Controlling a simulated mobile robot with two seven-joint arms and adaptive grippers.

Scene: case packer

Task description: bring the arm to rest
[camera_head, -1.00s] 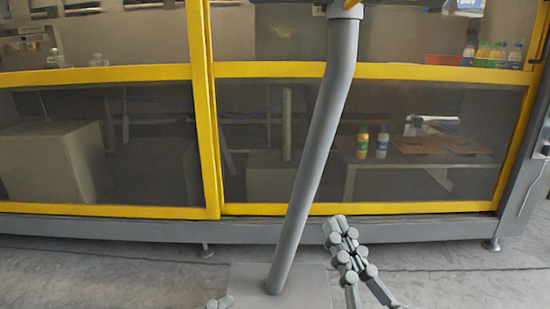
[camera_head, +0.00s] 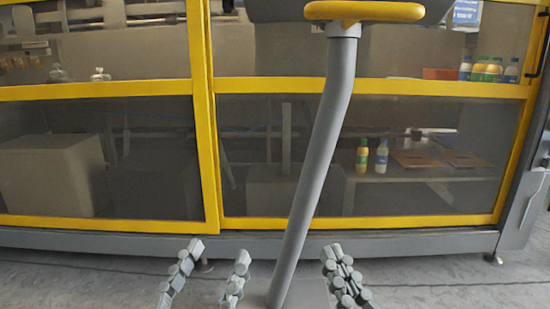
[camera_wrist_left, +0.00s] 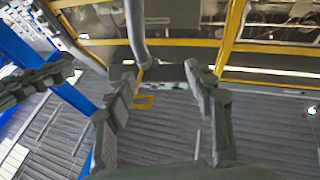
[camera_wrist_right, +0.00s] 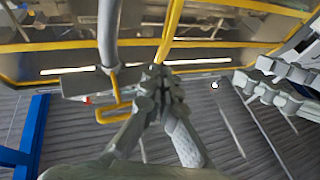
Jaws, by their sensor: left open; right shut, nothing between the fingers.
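My left gripper (camera_head: 208,262) is at the bottom of the head view, left of the grey post. Its two fingers stand apart, open and empty; they also show apart in the left wrist view (camera_wrist_left: 160,78). My right gripper (camera_head: 333,252) is just right of the post's lower part. Its fingers are shut together with nothing between them, as the right wrist view (camera_wrist_right: 157,75) shows too. Both grippers hang in free space in front of the machine and touch nothing that I can see.
A grey post (camera_head: 318,150) with a yellow top rises between my grippers. Behind it stands the case packer with yellow-framed clear doors (camera_head: 205,110). Open grey floor (camera_head: 420,280) lies at the lower right.

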